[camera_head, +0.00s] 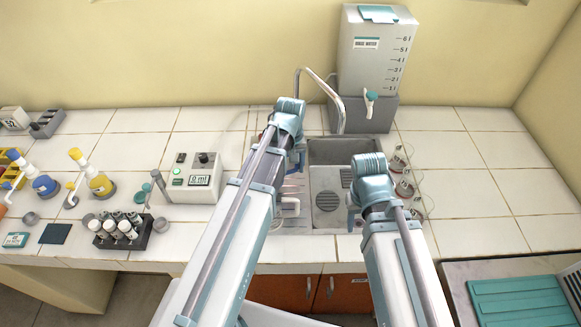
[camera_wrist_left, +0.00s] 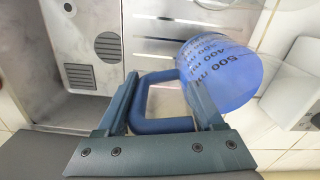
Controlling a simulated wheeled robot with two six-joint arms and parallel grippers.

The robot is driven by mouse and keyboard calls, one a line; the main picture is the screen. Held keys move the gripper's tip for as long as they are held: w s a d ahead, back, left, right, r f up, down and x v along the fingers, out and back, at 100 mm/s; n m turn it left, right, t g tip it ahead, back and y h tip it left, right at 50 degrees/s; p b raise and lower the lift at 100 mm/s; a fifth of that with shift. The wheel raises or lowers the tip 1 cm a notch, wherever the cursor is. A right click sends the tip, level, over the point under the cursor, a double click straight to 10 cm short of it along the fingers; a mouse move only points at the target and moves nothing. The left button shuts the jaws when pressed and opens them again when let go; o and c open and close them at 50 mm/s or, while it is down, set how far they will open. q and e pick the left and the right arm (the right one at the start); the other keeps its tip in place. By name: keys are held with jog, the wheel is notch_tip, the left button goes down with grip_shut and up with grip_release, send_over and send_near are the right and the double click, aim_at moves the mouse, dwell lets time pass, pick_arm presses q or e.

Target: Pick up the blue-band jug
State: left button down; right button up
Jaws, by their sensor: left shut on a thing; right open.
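A blue see-through jug (camera_wrist_left: 222,78) with black millilitre marks shows in the left wrist view, lying sideways in that picture. Its dark blue handle (camera_wrist_left: 160,126) is between the two fingers of my left gripper (camera_wrist_left: 165,95), which is shut on it. In the head view my left gripper (camera_head: 297,160) is at the left side of the sink, and my arm hides most or all of the jug there. My right gripper (camera_head: 352,215) is open over the sink's right front side; its fingers are mostly hidden by the wrist.
The metal sink (camera_head: 345,152) has a curved tap (camera_head: 340,108). A rinse water tank (camera_head: 375,50) stands behind it. Glassware (camera_head: 402,170) stands right of the sink. A tube rack (camera_head: 120,230) and a control box (camera_head: 197,178) are to the left. The right counter is clear.

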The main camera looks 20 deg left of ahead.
pick_arm(q)
jog(key=shift+r+p, duration=2.4)
jog(key=shift+r, duration=0.4)
